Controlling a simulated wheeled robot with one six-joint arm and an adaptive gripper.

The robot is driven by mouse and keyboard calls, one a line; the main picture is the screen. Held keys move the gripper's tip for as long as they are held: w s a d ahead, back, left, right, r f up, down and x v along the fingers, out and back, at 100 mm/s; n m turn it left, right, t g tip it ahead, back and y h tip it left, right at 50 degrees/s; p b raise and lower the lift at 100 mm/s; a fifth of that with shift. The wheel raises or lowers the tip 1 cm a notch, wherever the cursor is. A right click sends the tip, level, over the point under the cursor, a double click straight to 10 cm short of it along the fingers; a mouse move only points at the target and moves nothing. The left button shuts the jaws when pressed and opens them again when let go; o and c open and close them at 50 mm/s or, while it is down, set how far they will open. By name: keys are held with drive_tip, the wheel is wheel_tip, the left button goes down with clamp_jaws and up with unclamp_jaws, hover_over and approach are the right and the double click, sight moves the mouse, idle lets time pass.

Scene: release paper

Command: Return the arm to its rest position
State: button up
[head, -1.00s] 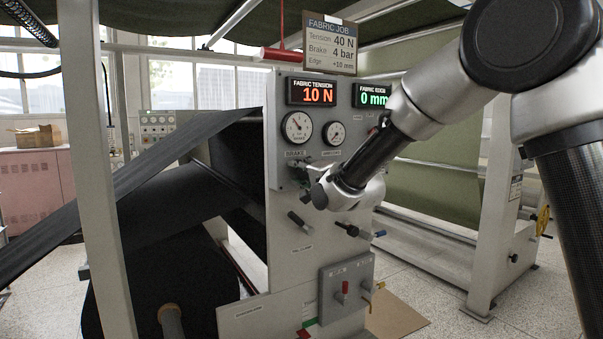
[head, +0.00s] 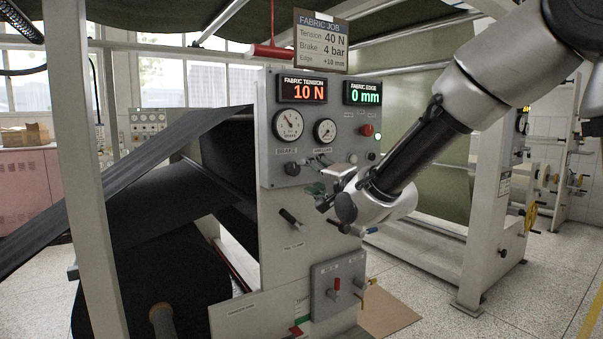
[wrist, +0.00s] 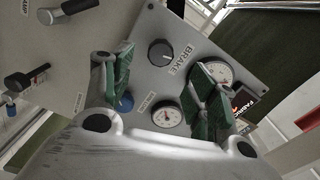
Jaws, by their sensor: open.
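My gripper (head: 322,198) is in front of the machine's grey control panel (head: 270,168), just below the gauges and to the right of the dark brake knob (head: 292,169). My arm reaches in from the upper right. In the wrist view my gripper (wrist: 165,95) shows two green-padded fingers spread wide apart. Nothing is between them in its grasp. The brake knob (wrist: 160,53) and a gauge (wrist: 167,117) appear behind the gap, on the panel. A blue knob (wrist: 124,102) shows beside the left finger. I cannot tell the exact distance from the fingertips to the panel.
A black handle (head: 290,219) sticks out below the panel. A lower box (head: 338,285) carries a red lever (head: 336,287). A job sign (head: 321,41) hangs above the displays. A white post (head: 82,180) and black fabric (head: 160,205) stand left. Open floor (head: 440,290) lies right.

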drive_tip(key=shift+v, duration=1.1)
